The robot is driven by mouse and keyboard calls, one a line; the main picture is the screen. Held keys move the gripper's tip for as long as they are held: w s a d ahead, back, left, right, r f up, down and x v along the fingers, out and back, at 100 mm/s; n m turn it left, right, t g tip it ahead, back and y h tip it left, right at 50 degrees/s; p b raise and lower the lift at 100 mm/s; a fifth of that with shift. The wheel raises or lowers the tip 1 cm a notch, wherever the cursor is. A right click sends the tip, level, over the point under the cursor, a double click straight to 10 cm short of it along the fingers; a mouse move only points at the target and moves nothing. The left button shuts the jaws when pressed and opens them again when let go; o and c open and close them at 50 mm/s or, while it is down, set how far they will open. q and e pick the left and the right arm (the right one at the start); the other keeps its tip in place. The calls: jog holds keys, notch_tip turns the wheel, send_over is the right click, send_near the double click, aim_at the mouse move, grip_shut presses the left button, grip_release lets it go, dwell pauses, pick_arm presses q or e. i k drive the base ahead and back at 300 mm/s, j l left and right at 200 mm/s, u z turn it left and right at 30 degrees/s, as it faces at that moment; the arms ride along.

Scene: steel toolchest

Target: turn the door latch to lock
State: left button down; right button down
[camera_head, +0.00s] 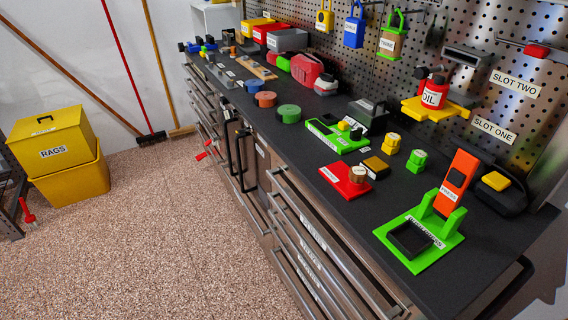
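A steel toolchest (315,235) with a black top runs from the upper left to the lower right. Its front has two tall black door handles side by side, a nearer one (241,160) and a farther one (228,140). A small red lever (206,150) sticks out from the chest front just beyond these handles; it may be the door latch. It is too small to tell how it is turned. Neither of my grippers shows in this view.
Several drawers with bar handles (335,250) line the near front. Green, red and yellow fixtures crowd the top, including a green base (440,252). Yellow RAGS bins (75,183) stand at left, near another red lever (28,213). The floor (150,240) before the chest is clear.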

aim_at(247, 129)
jog(key=i+j, duration=0.3)
jog(key=i+j+z, duration=0.85)
jog(key=j, duration=0.3)
jog(key=k+z, duration=0.1)
jog(key=z, duration=0.3)
